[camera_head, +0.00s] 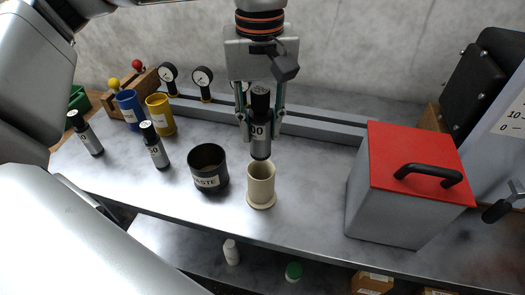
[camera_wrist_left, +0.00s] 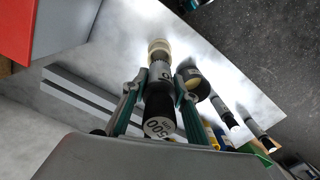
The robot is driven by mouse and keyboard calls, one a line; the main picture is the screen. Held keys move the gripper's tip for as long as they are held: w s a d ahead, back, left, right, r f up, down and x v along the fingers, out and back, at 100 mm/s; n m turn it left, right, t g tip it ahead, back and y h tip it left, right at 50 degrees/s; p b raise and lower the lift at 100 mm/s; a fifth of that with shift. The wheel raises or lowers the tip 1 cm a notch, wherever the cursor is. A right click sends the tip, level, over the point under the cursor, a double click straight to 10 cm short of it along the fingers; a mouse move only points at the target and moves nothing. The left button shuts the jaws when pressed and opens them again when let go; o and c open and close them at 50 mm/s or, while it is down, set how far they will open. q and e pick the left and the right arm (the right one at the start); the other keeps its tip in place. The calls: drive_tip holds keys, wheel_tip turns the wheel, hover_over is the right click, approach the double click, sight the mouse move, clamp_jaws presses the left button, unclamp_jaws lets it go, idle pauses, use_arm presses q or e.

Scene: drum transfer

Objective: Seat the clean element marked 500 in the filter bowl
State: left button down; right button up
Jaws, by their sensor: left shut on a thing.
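My left gripper (camera_head: 261,134) is shut on a grey cylindrical element (camera_head: 261,148) with a black cap and a label, held upright. In the left wrist view the cap of this element (camera_wrist_left: 158,127) reads 500, between the two fingers of the gripper (camera_wrist_left: 161,82). The cream filter bowl (camera_head: 261,188) stands on the bench directly below the element in the head view. The element's lower end shows at the bowl's far rim; I cannot tell the exact gap. The bowl also shows in the left wrist view (camera_wrist_left: 158,45). My right gripper is not in view.
A black waste cup (camera_head: 208,180) stands just left of the bowl. Two other black-capped elements (camera_head: 154,146) (camera_head: 86,134), a blue cup (camera_head: 129,106) and a yellow cup (camera_head: 160,117) stand further left. A grey box with a red lid (camera_head: 390,200) stands to the right.

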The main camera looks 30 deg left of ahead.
sight(261, 154)
use_arm(q)
wheel_tip(261, 154, down, 2)
drive_tip(key=shift+f, duration=0.25)
drive_tip(key=shift+f+b, duration=0.35)
drive_tip(key=shift+f, duration=1.7)
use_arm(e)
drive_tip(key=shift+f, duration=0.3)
use_arm(q)
drive_tip(key=shift+f, duration=0.4)
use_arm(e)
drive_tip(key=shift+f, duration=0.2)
use_arm(q)
drive_tip(key=shift+f, duration=0.2)
drive_tip(key=c, duration=1.6)
unclamp_jaws()
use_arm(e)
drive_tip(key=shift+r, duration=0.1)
